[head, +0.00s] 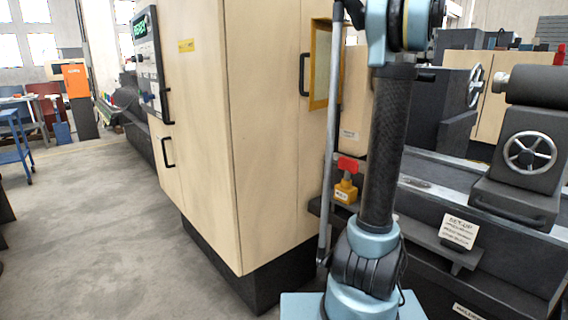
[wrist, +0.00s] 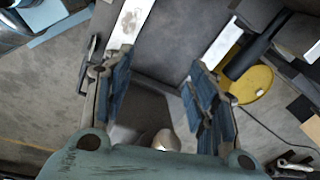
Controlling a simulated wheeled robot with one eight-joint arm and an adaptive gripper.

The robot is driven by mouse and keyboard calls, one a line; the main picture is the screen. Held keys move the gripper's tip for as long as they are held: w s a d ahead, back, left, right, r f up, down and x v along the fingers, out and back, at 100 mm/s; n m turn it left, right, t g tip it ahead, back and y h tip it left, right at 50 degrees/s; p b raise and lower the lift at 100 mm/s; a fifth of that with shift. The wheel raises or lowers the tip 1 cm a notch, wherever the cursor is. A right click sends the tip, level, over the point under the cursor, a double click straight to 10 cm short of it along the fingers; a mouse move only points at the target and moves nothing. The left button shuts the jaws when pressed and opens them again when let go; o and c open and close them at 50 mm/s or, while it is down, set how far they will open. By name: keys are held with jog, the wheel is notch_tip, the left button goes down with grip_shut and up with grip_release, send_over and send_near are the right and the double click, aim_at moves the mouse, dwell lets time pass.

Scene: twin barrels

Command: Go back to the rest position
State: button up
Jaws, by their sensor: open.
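My gripper (wrist: 158,88) shows in the wrist view, with its two blue-padded fingers spread wide apart. No object is held between the pads. A pale rounded end (wrist: 166,140) shows beyond the gripper body, low between the fingers; I cannot tell what it belongs to. In the head view my arm stands upright right of centre, and its upper part runs out of the top of the picture. My gripper is not visible in the head view.
A tall beige machine cabinet (head: 200,130) stands close left of my arm. A dark lathe-like machine with a handwheel (head: 530,152) is at the right. A red-topped yellow block (head: 346,190) sits between them. Grey floor (head: 90,230) is clear at the left. A yellow disc (wrist: 252,85) shows in the wrist view.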

jog(key=s+a+f+n, duration=0.5)
jog(key=a+f+n, duration=0.1)
jog(key=a+f, duration=0.35)
jog(key=s+a+f+n, duration=0.4)
jog(key=a+f+n, duration=0.2)
jog(key=a+f, duration=0.4)
jog(key=s+a+f+n, duration=0.3)
jog(key=s+f, duration=0.3)
jog(key=f, duration=0.5)
jog(key=s+a+f+n, duration=0.3)
jog(key=s+f+n, duration=0.2)
jog(key=f, duration=0.6)
jog(key=s+a+f+n+t+y, duration=0.1)
jog(key=s+a+f+n, duration=0.2)
jog(key=s+f, duration=0.4)
notch_tip(320, 180, down, 4)
jog(key=shift+s+a+f+n, duration=0.1)
jog(key=shift+s+a+n, duration=0.25)
jog(key=shift+n, duration=0.55)
jog(key=shift+w+f, duration=0.15)
jog(key=shift+w, duration=0.35)
jog(key=shift+c, duration=0.4)
jog(key=c, duration=0.4)
jog(key=shift+o, duration=0.2)
jog(key=shift+d, duration=0.2)
